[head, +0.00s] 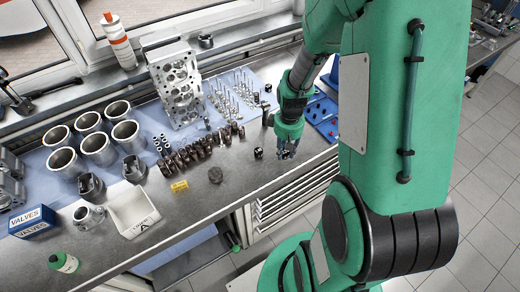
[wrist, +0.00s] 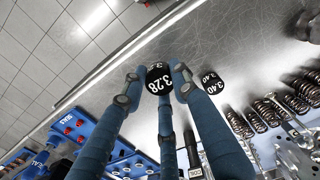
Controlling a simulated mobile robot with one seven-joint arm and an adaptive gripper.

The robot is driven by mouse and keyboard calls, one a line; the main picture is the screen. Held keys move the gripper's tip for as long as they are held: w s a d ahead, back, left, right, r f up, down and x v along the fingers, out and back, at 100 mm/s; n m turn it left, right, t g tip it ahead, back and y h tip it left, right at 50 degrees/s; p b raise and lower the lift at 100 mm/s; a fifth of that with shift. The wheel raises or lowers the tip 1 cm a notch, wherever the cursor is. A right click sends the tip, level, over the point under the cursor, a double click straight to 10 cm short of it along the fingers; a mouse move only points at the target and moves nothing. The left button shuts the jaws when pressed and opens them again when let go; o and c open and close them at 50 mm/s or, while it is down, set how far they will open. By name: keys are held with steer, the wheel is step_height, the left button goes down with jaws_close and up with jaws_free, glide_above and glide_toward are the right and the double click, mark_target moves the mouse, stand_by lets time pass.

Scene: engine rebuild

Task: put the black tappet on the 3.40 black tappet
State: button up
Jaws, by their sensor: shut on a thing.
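In the wrist view, my gripper (wrist: 158,84) is shut on a black tappet (wrist: 157,78) marked 3.28, held at the fingertips. The 3.40 black tappet (wrist: 212,83) stands on the grey metal bench just right of the fingers in that view, apart from the held one. In the head view, my gripper (head: 287,153) points down near the front edge of the bench. The 3.40 tappet (head: 258,153) is left of it there, with free space between. The held tappet is hard to make out in the head view.
A blue tray (head: 322,124) with red parts lies behind and right of my gripper. The bench around the 3.40 tappet is mostly clear.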

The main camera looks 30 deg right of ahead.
steer(key=s+a+r+p, duration=0.1)
steer(key=s+a, duration=0.4)
steer(key=a, duration=0.5)
steer(key=shift+s+r+n+p, duration=0.3)
steer(key=shift+s+r, duration=0.1)
steer(key=shift+w, duration=0.1)
glide_above(259, 151)
steer(key=shift+w+f+b, duration=0.15)
steer(key=shift+f+b, duration=0.2)
steer(key=shift+f, duration=0.4)
steer(key=shift+f, duration=1.75)
steer(key=shift+f, duration=0.1)
steer(key=o, duration=0.7)
steer(key=shift+f+b, duration=0.1)
steer(key=shift+b, duration=0.2)
steer(key=o, duration=0.4)
steer(key=shift+o, duration=0.2)
